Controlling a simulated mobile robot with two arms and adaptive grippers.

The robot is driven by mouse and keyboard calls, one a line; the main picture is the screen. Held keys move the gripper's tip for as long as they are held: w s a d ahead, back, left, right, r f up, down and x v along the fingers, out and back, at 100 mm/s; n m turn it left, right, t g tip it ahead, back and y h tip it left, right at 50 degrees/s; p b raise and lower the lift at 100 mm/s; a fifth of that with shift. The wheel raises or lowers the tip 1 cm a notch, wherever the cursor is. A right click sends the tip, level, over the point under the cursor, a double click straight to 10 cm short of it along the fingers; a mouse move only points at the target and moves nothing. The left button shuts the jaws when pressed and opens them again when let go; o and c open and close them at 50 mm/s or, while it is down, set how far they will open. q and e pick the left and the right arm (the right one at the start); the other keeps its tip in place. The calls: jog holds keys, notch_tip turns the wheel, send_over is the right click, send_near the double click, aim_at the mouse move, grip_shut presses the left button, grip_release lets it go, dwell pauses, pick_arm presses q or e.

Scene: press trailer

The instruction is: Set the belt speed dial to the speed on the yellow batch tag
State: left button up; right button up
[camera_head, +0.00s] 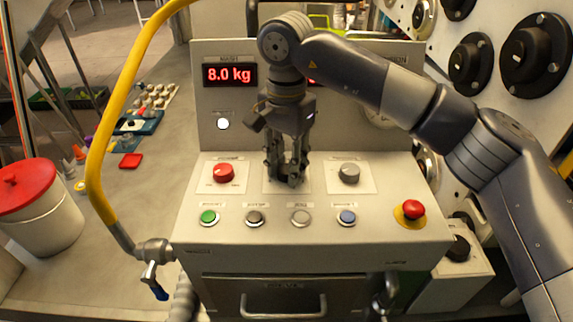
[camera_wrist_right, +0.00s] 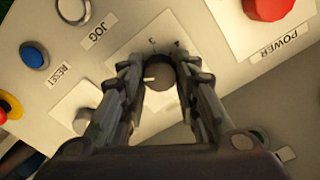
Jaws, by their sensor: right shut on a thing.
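The middle dial (camera_wrist_right: 160,80) on the sloped console is a dark round knob with a short white pointer mark, which lies toward the left of the wrist view. The digits 3 and 4 are printed on its pale plate (camera_wrist_right: 145,48) above it in that view; other marks are hidden by the fingers. My right gripper (camera_head: 287,178) reaches down onto this dial, and in the right wrist view its fingers (camera_wrist_right: 162,92) stand on both sides of the knob, shut on it. The head view hides the knob behind the gripper. I cannot make out a yellow batch tag. My left gripper is out of view.
A red knob (camera_head: 224,173) and a grey knob (camera_head: 349,173) flank the dial. Several push buttons line the front; a red mushroom button (camera_head: 413,210) is at the right. The display (camera_head: 230,75) reads 8.0 kg. A yellow hose (camera_head: 105,130) arches at the left.

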jog(key=m+b, duration=0.2)
jog(key=m, duration=0.4)
jog(key=m+b, duration=0.1)
jog(key=m, duration=0.5)
jog(key=shift+m+b, duration=0.3)
jog(key=shift+b, duration=0.05)
jog(key=m+b, duration=0.1)
jog(key=m, duration=0.5)
jog(key=shift+m+b, duration=0.3)
jog(key=m+b, duration=0.1)
jog(key=m, duration=0.4)
jog(key=shift+r+m, duration=0.1)
jog(key=shift+m, duration=0.2)
jog(key=o, duration=1.1)
